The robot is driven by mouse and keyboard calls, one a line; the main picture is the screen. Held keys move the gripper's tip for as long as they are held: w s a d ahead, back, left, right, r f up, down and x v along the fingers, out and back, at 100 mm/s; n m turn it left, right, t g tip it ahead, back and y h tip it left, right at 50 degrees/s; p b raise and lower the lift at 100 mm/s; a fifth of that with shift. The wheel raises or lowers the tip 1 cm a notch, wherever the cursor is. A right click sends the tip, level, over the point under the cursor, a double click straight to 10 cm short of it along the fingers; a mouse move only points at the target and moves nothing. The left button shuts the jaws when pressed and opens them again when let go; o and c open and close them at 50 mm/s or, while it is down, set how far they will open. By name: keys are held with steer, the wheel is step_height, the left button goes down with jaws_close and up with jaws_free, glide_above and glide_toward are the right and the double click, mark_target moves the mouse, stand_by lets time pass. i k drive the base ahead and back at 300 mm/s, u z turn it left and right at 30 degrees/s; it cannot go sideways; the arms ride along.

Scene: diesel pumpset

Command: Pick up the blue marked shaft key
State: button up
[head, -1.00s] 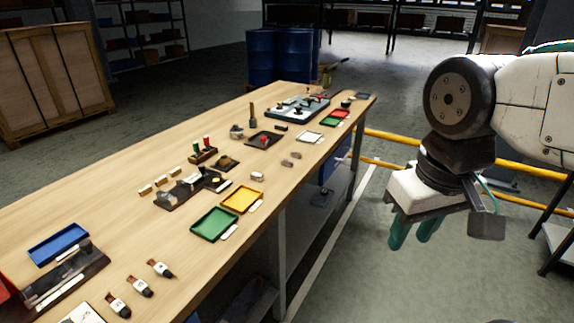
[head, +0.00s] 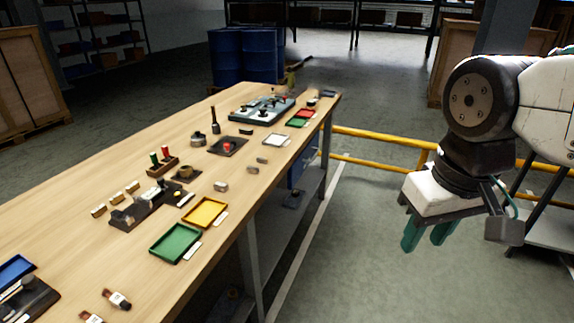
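I cannot make out a blue mark on any small part, so I cannot tell which is the blue marked shaft key. Small grey metal pieces lie along the bench's right side: one grey block (head: 221,187), and two smaller pieces, a nearer one (head: 252,169) and a farther one (head: 262,160). Several small tan-and-dark blocks (head: 115,198) lie in a row farther left. My gripper (head: 427,236) hangs at the right, off the bench and over the floor. Its two teal fingers are apart, with nothing seen between them.
The wooden bench (head: 100,170) holds a green tray (head: 175,243), a yellow tray (head: 205,212), a white tray (head: 278,140) and a dark fixture (head: 145,208). A yellow rail (head: 385,137) runs behind. Open floor lies between bench and gripper.

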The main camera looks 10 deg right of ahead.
mark_target(251, 170)
steer(key=z, duration=0.4)
steer(key=i, duration=1.05)
steer(key=u, duration=1.05)
